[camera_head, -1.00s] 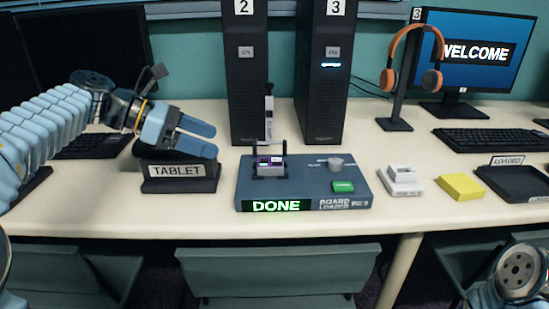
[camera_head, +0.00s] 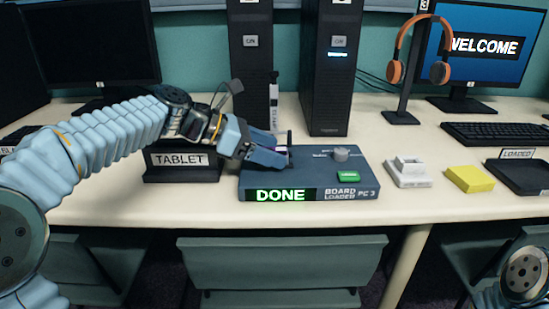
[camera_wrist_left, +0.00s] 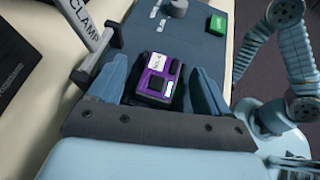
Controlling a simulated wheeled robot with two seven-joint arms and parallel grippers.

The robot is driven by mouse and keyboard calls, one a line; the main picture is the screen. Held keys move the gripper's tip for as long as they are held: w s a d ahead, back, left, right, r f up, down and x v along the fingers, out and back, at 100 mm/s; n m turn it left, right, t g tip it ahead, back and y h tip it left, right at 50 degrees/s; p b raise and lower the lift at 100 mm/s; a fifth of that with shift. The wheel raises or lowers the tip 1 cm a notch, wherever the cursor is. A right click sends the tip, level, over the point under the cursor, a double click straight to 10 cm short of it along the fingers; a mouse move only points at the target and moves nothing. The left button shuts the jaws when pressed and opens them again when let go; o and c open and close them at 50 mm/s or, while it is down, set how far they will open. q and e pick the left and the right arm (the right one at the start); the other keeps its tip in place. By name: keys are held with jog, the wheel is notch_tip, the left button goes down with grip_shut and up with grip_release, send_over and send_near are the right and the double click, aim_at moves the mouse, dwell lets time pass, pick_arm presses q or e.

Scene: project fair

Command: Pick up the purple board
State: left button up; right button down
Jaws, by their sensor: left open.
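The purple board (camera_wrist_left: 157,76) sits in the black holder of the blue-grey board loader (camera_head: 318,172), whose screen reads DONE. In the left wrist view, it has a white label and lies between the two fingers of my left gripper (camera_wrist_left: 155,84). The jaws are open, with a finger on each side and a visible gap to the board. In the head view my left gripper (camera_head: 282,154) is low over the loader and hides nearly all of the board. The clamp lever (camera_head: 274,108) stands upright behind it. My right gripper is not in view.
A tablet stand (camera_head: 182,172) is just left of the loader, under my left arm. Two black PC towers (camera_head: 331,85) stand behind. A white holder (camera_head: 409,172), a yellow block (camera_head: 470,179) and a black LOADED tray (camera_head: 520,178) lie to the right.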

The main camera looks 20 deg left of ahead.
pick_arm(q)
jog(key=c, duration=1.2)
jog(key=shift+r, duration=0.1)
